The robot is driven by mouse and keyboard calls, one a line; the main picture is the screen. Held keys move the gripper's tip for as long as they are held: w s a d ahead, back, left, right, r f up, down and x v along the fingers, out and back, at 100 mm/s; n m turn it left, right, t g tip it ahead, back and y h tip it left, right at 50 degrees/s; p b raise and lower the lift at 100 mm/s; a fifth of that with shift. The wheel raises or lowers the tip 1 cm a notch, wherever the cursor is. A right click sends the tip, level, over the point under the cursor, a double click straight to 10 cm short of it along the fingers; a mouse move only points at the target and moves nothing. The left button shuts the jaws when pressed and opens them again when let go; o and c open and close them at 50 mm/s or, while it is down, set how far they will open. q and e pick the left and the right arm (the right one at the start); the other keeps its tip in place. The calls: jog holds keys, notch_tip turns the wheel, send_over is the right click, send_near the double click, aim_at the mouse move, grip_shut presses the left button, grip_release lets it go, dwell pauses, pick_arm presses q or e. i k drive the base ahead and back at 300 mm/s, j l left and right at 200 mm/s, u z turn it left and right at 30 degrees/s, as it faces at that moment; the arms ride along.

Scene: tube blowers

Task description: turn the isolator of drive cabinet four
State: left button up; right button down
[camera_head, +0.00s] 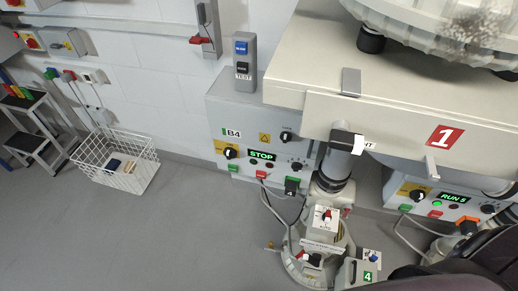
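A grey drive cabinet (262,112) marked B4 stands against the wall in the middle of the head view. Its display (261,155) reads STOP. A black rotary knob sits on a yellow plate (230,153) at the left of its front. A second black knob (287,136) is at the upper right of the front, and a smaller one (297,167) is below it. I cannot read which of these is marked as the isolator. Neither of my grippers shows in this view. The cabinet's right side is partly hidden by a pale overhanging housing.
The pale housing (400,115) marked 1 overhangs the right side. A grey pipe and valve assembly (325,205) stands beside the cabinet, with a green 4 tag (367,276). Another cabinet (400,178) reads RUN 5. A white wire basket (115,165) is on the left; the floor between is clear.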

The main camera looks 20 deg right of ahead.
aim_at(231, 153)
jog(key=i+j+z, duration=0.1)
jog(key=z, duration=0.3)
jog(key=i+j+z, duration=0.15)
jog(key=z, duration=0.3)
jog(key=j+z, duration=0.15)
jog(key=z, duration=0.25)
jog(key=i+j+z, duration=0.1)
jog(key=z, duration=0.35)
jog(key=j+z, duration=0.55)
jog(key=j, duration=0.45)
jog(key=j+z, duration=0.1)
jog(key=j, duration=0.45)
jog(key=k+j+z, duration=0.15)
jog(key=j, duration=0.45)
jog(key=j+z, duration=0.15)
jog(key=j, duration=0.45)
